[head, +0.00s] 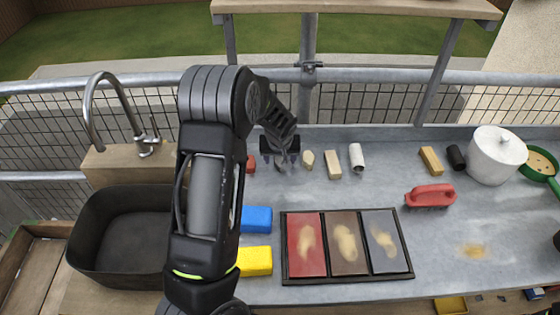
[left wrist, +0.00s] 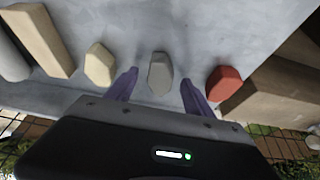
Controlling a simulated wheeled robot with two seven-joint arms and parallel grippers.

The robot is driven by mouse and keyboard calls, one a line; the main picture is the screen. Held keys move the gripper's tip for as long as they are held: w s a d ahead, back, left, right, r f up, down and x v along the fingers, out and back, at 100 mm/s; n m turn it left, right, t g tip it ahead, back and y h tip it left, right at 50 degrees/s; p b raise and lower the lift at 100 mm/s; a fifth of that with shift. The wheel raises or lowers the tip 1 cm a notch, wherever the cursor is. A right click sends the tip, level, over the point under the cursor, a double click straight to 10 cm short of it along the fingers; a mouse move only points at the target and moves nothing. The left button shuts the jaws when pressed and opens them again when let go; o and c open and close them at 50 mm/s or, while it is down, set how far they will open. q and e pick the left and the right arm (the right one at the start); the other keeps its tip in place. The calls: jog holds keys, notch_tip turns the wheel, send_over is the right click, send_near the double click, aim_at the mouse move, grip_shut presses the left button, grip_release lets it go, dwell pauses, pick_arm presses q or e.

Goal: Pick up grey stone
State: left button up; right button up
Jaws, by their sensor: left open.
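The grey stone (left wrist: 160,73) is a small faceted block on the grey worktop, seen in the left wrist view. My left gripper (left wrist: 158,88) is open, with one finger on each side of the stone and a gap to both sides. In the head view my left gripper (head: 280,158) points down over the back of the worktop, and the grey stone is hard to make out beneath it. A cream stone (left wrist: 99,63) and a red stone (left wrist: 223,82) lie on either side of it. My right gripper does not show.
A beige block (head: 333,164) and a white roll (head: 356,156) stand right of the gripper. A tray with red, brown and grey panels (head: 346,279) lies in front. A blue block (head: 256,219) and yellow block (head: 254,261) sit near my arm. A railing (head: 400,76) runs behind.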

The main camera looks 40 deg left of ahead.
pick_arm(q)
jog(key=shift+c, duration=0.5)
grip_shut()
dwell(0.4)
